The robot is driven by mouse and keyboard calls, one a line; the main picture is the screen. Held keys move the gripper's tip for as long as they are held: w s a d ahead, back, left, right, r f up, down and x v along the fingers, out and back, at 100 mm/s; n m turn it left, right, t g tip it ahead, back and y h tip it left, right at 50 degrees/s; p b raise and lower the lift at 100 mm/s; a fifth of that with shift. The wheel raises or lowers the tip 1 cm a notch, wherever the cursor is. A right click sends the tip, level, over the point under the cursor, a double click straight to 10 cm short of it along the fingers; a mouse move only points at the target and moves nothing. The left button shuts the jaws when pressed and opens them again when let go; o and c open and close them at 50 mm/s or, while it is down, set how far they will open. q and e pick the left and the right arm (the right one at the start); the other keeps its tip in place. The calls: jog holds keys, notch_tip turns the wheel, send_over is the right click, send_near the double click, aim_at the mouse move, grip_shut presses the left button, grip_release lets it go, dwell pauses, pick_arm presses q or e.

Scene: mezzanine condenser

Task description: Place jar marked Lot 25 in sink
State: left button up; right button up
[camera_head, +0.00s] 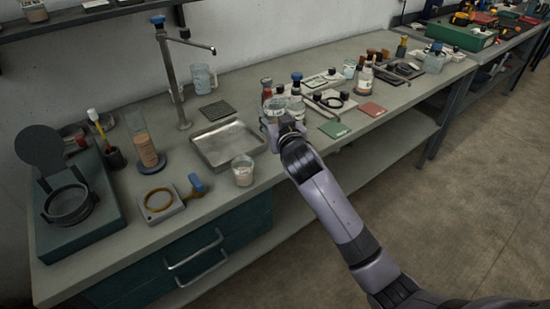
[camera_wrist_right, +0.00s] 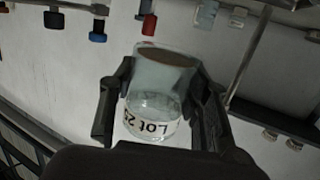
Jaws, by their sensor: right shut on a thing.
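My right gripper (camera_head: 272,122) is over the front part of the bench, just right of the sink. In the right wrist view, its fingers (camera_wrist_right: 162,110) are shut on a clear glass jar (camera_wrist_right: 155,103). The jar's white label reads "Lot 2", and the following digit is partly cut off. In the head view, the held jar is hard to separate from the glassware behind the gripper. The sink (camera_head: 243,146) is a shallow, rectangular metal basin left of my right gripper, and its visible inside looks empty. My left gripper is not in view.
A tall metal faucet (camera_head: 172,80) stands behind the sink. A small glass beaker (camera_head: 243,172) stands at its front edge. Bottles with blue (camera_head: 297,88) and red (camera_head: 266,90) parts stand behind my gripper. A tall cylinder (camera_head: 146,148) stands to the left.

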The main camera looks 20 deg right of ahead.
send_over(275, 165)
notch_tip(275, 165, down, 10)
jog(key=shift+r, duration=0.25)
jog(key=shift+f, duration=2.2)
jog(key=shift+f+b, duration=0.15)
jog(key=shift+b, duration=0.25)
jog(key=o, duration=1.3)
